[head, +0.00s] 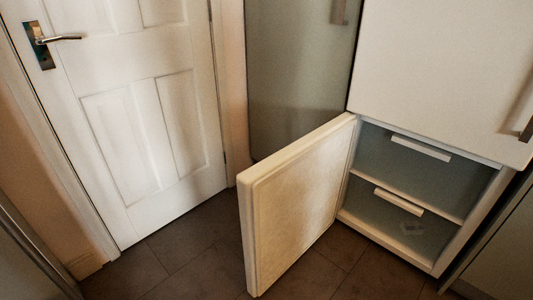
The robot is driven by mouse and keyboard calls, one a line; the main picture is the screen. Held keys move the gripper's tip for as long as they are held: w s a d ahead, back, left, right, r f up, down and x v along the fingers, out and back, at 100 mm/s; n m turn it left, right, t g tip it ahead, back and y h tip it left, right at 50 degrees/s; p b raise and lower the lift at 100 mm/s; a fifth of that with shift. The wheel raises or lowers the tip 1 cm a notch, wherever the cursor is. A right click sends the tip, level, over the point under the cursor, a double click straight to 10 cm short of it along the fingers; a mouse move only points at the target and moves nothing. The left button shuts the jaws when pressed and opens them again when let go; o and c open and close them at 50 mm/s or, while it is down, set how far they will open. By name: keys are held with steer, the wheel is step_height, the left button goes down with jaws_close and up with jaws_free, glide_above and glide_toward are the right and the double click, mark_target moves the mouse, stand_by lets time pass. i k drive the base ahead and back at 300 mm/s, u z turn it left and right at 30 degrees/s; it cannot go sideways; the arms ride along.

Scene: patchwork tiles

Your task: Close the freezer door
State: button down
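The freezer door (298,205) stands wide open in the head view. It is pale, hinged at its right edge beside the left side of the freezer, and swung out toward the front left. The freezer compartment (410,190) is open on the right, with two levels and white handle strips showing inside. Above it, the upper fridge door (445,70) is shut, with a handle at its right edge. My gripper is not in view.
A white panelled room door (130,110) with a metal handle is shut at the left. A grey-green cabinet panel (298,75) stands behind the freezer door. Dark floor tiles (190,255) are clear between the room door and the freezer door.

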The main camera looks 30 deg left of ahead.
mark_target(288, 199)
steer(key=k, duration=0.6)
steer(key=u, duration=1.15)
steer(key=i, duration=1.7)
steer(key=z, duration=0.45)
